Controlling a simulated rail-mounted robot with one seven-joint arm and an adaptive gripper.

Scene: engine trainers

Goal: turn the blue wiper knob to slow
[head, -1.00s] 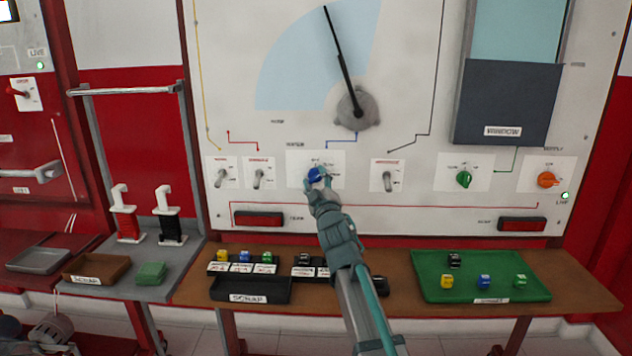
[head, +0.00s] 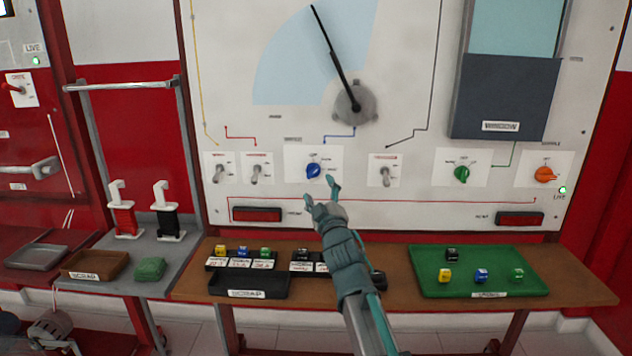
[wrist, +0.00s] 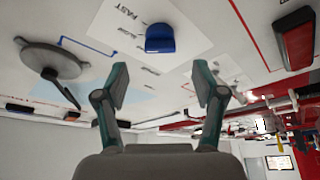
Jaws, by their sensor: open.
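The blue wiper knob (head: 313,172) sits on a white label plate on the upright panel. It also shows in the wrist view (wrist: 160,39), above the gap between my fingers, beside a printed FAST. In the head view its long shape slants from lower left to upper right; I cannot surely tell which label it points at. My gripper (head: 321,190) is open and empty, just below and to the right of the knob, apart from it. Both fingers are spread in the wrist view (wrist: 161,84). The black wiper arm (head: 333,50) leans up and left from its grey hub (head: 354,103).
Toggle switches stand left (head: 257,173) and right (head: 385,175) of the knob. A green knob (head: 461,173) and an orange knob (head: 545,174) are farther right. Below, a brown bench holds a black tray (head: 249,285) and a green tray (head: 430,287) with small blocks.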

